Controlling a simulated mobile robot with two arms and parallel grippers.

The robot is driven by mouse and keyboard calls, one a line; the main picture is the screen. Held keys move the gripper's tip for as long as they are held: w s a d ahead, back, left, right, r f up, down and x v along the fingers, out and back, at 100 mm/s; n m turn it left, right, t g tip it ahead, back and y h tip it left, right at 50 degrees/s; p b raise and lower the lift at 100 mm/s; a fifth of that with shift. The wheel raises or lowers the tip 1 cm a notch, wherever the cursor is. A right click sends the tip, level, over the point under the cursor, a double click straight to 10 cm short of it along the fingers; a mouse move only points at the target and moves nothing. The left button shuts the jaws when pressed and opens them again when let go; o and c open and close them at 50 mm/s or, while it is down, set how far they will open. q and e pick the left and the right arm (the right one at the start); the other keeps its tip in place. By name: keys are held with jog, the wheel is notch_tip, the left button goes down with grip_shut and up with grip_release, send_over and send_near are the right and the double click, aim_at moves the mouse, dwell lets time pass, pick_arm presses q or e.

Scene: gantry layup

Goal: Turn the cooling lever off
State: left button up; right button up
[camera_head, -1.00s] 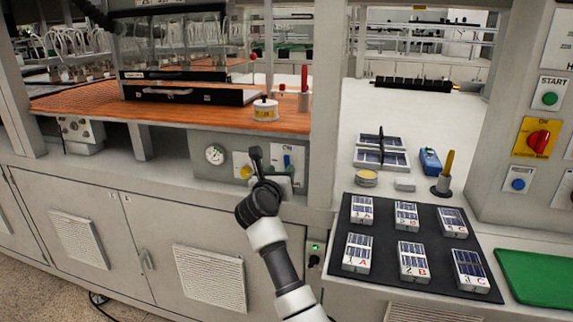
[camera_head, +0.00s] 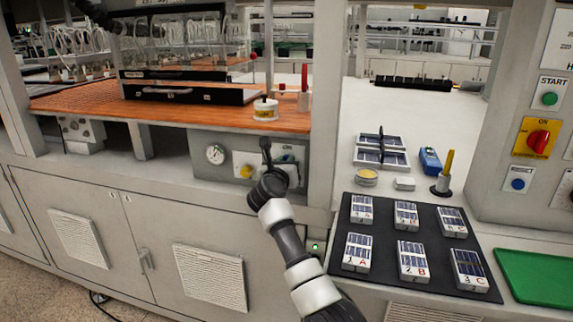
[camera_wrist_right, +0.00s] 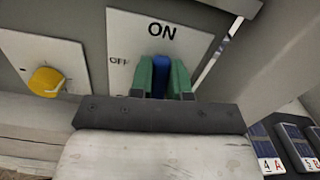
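The cooling lever (camera_wrist_right: 161,66) is blue and sits on a white plate (camera_wrist_right: 118,50) marked ON above and OFF to the left. It stands upright, toward ON. In the right wrist view, my right gripper (camera_wrist_right: 162,80) has its green fingers on both sides of the lever, close against it, with no clear gap. In the head view, my right gripper (camera_head: 284,166) is at the switch panel under the orange worktop, and it mostly hides the lever. My left gripper is not in view.
A yellow knob (camera_wrist_right: 46,81) is left of the lever plate, and a round gauge (camera_head: 215,154) is farther left. A grey post (camera_head: 325,110) stands close on the right. Beyond it, a black mat (camera_head: 384,248) holds several solar cell stacks.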

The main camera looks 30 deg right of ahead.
grip_shut()
jog(key=n+p, duration=0.3)
jog(key=n, duration=0.1)
jog(key=w+a+f+n+p, duration=0.1)
jog(key=n+p, duration=0.2)
jog(key=w+f+n+p, duration=0.1)
jog(key=n+p, duration=0.3)
jog(key=shift+a+n, duration=0.3)
jog(key=shift+a, duration=0.1)
jog(key=shift+a+f+n+p, duration=0.1)
jog(key=shift+f+n+p, duration=0.2)
jog(key=shift+n, duration=0.45)
jog(key=shift+d+f+n+p, duration=0.1)
jog(key=shift+f+n+p, duration=0.2)
jog(key=shift+n, duration=0.5)
jog(key=shift+a+f+n+p, duration=0.15)
jog(key=shift+n+p, duration=0.25)
jog(key=shift+n, duration=0.35)
jog(key=shift+f, duration=0.1)
jog(key=o, duration=0.7)
grip_release()
jog(key=shift+w, duration=0.1)
jog(key=shift+o, duration=0.2)
